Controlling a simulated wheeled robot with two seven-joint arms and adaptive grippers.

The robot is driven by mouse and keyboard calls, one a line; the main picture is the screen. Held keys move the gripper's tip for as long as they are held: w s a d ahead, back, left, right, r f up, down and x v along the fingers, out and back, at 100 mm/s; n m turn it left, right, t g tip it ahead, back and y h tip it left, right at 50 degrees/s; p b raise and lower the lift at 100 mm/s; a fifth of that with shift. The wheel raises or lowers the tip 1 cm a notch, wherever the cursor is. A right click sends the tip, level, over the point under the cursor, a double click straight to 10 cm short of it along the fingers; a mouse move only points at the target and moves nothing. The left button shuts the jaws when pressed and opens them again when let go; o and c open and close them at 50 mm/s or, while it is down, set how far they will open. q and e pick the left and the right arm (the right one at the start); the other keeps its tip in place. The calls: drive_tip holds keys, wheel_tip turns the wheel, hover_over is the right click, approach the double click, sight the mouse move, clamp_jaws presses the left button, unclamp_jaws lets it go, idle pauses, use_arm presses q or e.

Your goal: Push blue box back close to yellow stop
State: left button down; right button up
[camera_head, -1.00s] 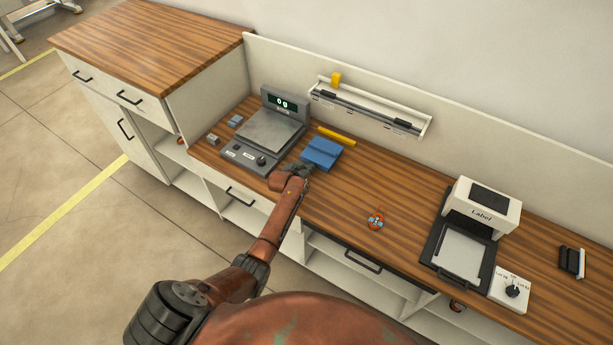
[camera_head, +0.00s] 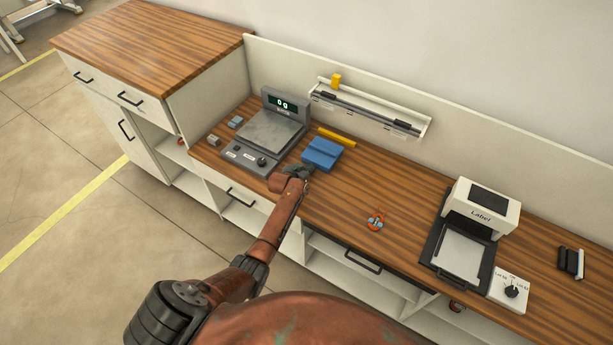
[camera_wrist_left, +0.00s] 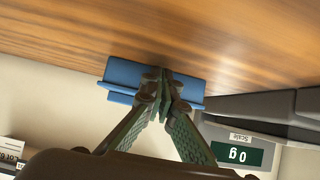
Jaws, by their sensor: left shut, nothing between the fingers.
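The blue box (camera_head: 322,153) lies on the wooden counter, to the right of the scale. The yellow stop (camera_head: 337,136) is a thin bar lying behind it near the back wall, and only a narrow strip of counter seems to show between them. My left gripper (camera_head: 304,171) is shut and empty at the front side of the box. In the left wrist view the shut fingertips (camera_wrist_left: 164,84) overlap the blue box (camera_wrist_left: 125,75); whether they touch it I cannot tell. The yellow stop is not visible in that view. My right gripper is not in view.
A scale (camera_head: 270,132) reading 0 g stands just left of the box, with small grey weights (camera_head: 235,121) beside it. A wall rack (camera_head: 370,107) hangs behind. An orange and blue item (camera_head: 375,220) and a label printer (camera_head: 483,208) are to the right. The counter between is clear.

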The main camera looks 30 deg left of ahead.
sight(315, 164)
use_arm(q)
drive_tip(key=shift+w, duration=0.15)
drive_tip(key=shift+w+d+b, duration=0.15)
drive_tip(key=shift+w+b, duration=1)
drive_tip(key=shift+w, duration=0.5)
drive_tip(key=shift+s+p, duration=0.35)
drive_tip(key=shift+p, duration=0.1)
drive_tip(key=shift+w, duration=0.15)
